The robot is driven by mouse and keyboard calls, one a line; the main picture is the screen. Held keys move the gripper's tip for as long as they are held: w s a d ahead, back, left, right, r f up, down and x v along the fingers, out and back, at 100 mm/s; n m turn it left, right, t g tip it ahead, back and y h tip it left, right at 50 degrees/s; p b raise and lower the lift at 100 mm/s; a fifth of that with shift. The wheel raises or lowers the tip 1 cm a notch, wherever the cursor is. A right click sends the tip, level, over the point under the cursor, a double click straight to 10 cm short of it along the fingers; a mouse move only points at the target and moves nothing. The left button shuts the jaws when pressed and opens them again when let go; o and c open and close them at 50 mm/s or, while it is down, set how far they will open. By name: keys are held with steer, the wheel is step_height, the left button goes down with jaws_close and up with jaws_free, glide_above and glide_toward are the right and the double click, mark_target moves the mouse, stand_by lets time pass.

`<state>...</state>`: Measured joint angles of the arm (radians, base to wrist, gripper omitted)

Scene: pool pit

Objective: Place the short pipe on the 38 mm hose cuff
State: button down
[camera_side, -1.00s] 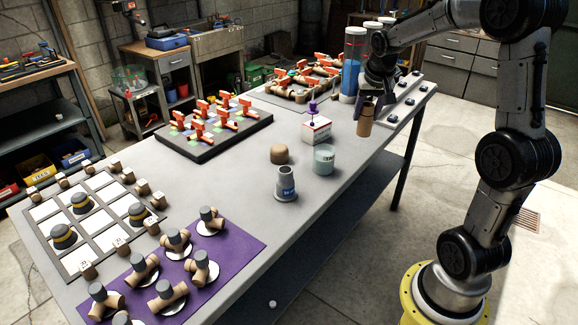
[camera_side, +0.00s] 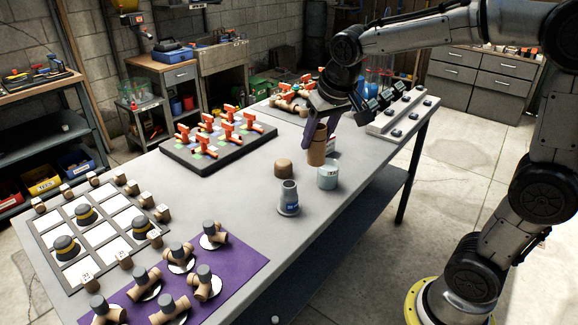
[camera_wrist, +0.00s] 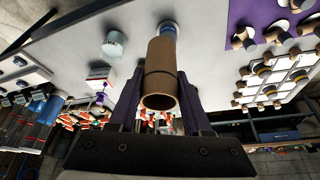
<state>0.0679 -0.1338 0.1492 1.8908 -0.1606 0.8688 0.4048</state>
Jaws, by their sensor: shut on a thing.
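My gripper (camera_side: 319,136) has dark purple fingers and is shut on a short brown pipe (camera_side: 317,152), which it holds roughly upright above the table. In the wrist view the brown pipe (camera_wrist: 160,58) sits between the two fingers, its open near end facing the camera. A grey tapered cuff with a blue label (camera_side: 288,198), likely the 38 mm hose cuff, stands upright on the table, nearer the side camera than the pipe. In the wrist view this cuff (camera_wrist: 167,27) shows just beyond the pipe's far end and is partly hidden. The label's text is too small to read.
A pale teal cup (camera_side: 327,177) and a brown round cap (camera_side: 283,169) stand close to the cuff. A dark board with orange-handled valves (camera_side: 218,146) lies to the left. A purple mat with pipe tees (camera_side: 240,262) and a grid board (camera_side: 98,232) are in front left.

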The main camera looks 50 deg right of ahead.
steer(key=shift+w+d+f, duration=0.2)
steer(key=shift+w+f, duration=1.25)
steer(key=shift+f, duration=0.35)
steer(key=shift+w+d+f, duration=0.25)
steer(key=shift+w+f, duration=1.2)
steer(key=shift+f, duration=0.3)
steer(key=shift+w+d+f, duration=0.2)
steer(key=shift+w+f, duration=1.25)
steer(key=shift+f, duration=0.35)
steer(key=shift+f, duration=0.15)
steer(key=shift+c, duration=1.7)
jaws_free()
